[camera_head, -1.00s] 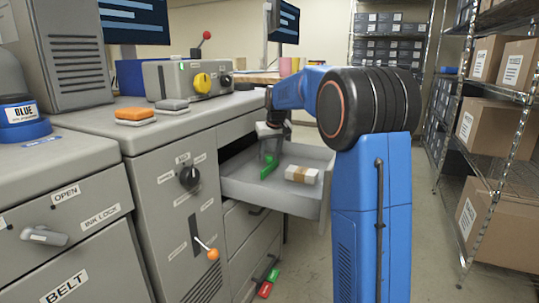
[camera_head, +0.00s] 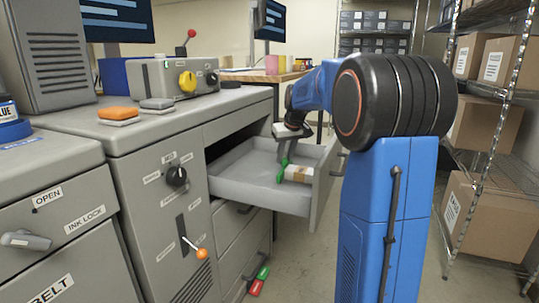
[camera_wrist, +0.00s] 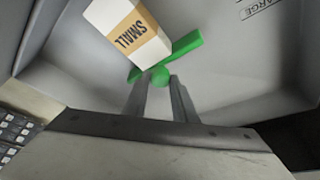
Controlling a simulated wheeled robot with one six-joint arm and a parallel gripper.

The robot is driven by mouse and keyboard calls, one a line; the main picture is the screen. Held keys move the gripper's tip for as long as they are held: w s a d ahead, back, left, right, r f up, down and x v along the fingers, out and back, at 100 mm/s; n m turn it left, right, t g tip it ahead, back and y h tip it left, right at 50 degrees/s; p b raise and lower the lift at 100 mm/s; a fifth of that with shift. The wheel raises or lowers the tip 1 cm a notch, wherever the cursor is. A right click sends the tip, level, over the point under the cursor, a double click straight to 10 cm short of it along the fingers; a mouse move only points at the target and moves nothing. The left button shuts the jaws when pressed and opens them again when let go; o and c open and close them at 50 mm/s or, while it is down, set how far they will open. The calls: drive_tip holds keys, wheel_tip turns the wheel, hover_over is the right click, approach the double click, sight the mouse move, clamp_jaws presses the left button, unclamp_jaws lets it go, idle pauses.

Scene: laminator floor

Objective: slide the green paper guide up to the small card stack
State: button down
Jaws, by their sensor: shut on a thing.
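The green paper guide (camera_head: 282,168) is in the open drawer, beside the small card stack. In the wrist view the guide (camera_wrist: 184,44) is a green bar with a round knob, and it runs along the near edge of the stack, touching or very close to it. The small card stack (camera_head: 300,174) is white with a tan band; in the wrist view its band (camera_wrist: 133,34) reads SMALL. My gripper (camera_wrist: 160,82) is shut on the guide's knob. In the head view my gripper (camera_head: 285,152) reaches down into the drawer from above.
The open drawer (camera_head: 235,187) has grey walls, and its left part is bare. A LARGE marking (camera_wrist: 262,8) shows on the drawer floor in the wrist view. The grey cabinet (camera_head: 150,165) with knobs and levers stands to the left. Shelves with boxes (camera_head: 485,125) stand to the right.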

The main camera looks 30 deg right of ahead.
drive_tip(key=shift+s+d, duration=0.85)
drive_tip(key=shift+s, duration=0.2)
drive_tip(key=c, duration=1.5)
unclamp_jaws()
drive_tip(key=shift+o, duration=0.2)
drive_tip(key=d+v, duration=0.1)
drive_tip(key=v, duration=1.6)
drive_tip(key=shift+a+r, duration=0.2)
drive_tip(key=shift+a, duration=0.25)
drive_tip(key=shift+s, duration=0.1)
drive_tip(key=shift+c, duration=0.4)
